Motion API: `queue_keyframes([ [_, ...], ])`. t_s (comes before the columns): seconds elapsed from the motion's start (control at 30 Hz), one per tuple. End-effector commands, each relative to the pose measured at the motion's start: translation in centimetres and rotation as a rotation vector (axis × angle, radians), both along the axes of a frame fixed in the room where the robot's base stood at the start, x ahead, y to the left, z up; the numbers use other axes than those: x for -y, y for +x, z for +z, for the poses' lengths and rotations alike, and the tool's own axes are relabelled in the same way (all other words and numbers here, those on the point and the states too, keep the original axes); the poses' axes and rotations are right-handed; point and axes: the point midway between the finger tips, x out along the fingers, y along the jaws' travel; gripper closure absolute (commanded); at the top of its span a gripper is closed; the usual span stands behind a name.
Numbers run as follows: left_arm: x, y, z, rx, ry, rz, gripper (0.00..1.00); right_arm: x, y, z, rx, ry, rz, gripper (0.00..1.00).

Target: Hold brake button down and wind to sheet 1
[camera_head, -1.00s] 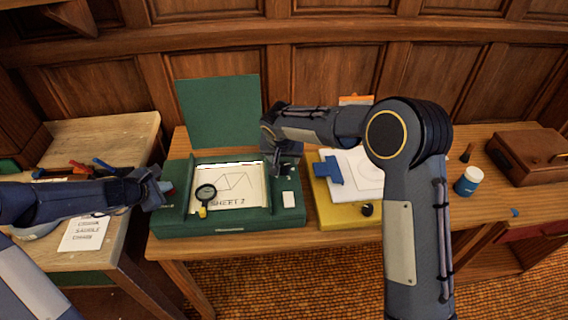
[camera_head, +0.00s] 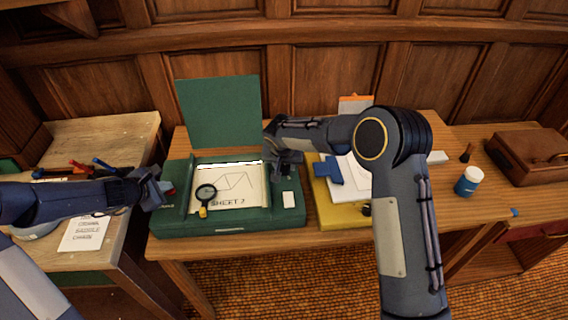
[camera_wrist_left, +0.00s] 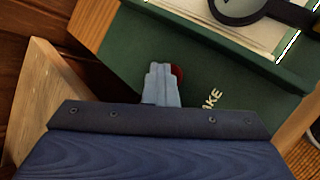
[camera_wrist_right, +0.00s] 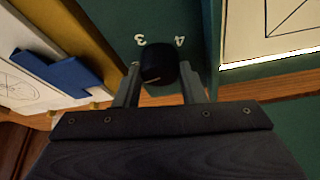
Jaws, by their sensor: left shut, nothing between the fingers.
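The green drafting box (camera_head: 225,226) stands on the table with its lid up. In the head view the left gripper (camera_head: 158,188) is at the box's left side. My right gripper (camera_wrist_right: 160,75) has a finger on each side of the black knob (camera_wrist_right: 158,62), near the figures 3 and 4; firm contact cannot be told.
A magnifier (camera_head: 206,191) lies over the sheet window's lower left. A yellow board (camera_head: 335,217) with papers and a blue piece (camera_head: 328,171) stands close right of the box. Further right are a blue and white jar (camera_head: 469,181) and a brown case (camera_head: 532,157).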

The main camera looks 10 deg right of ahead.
Motion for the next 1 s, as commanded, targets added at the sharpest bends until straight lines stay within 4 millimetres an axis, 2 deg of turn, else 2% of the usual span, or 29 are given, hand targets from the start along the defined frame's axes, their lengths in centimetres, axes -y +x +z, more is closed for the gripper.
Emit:
queue_keyframes([
  [0.07, 0.0, -0.09, -0.16, -0.003, 0.0, 0.0, 1.0, 0.01, 0.0, 0.0, 0.0, 0.0, 0.0, 0.86],
  [0.47, 0.01, -0.09, -0.15, -0.003, 0.0, 0.0, 1.0, 0.14, -0.02, -0.03, -0.002, 0.0, 0.087, 0.86],
  [1.0, 0.01, -0.09, -0.16, -0.003, 0.0, 0.0, 1.0, 0.45, -0.02, -0.12, -0.003, 0.003, 0.55, 0.86],
])
